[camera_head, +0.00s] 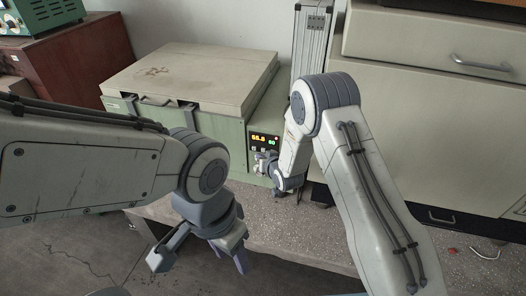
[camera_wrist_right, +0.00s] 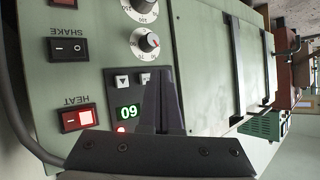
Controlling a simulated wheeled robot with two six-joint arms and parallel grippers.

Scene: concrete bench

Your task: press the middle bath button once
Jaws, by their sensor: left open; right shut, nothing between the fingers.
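The bath is a green box (camera_head: 195,118) with a cream lid, standing on the bench in the head view. Its front panel (camera_head: 264,138) has lit red and green digits. My left gripper (camera_head: 203,262) is open and empty, low before the bench edge.
The panel also carries a lit HEAT switch (camera_wrist_right: 77,118), a SHAKE switch (camera_wrist_right: 67,49), a dial (camera_wrist_right: 144,42) and a green display (camera_wrist_right: 128,111). Cream drawers (camera_head: 440,110) stand to the right. The bench top (camera_head: 300,235) in front of the bath is mostly clear.

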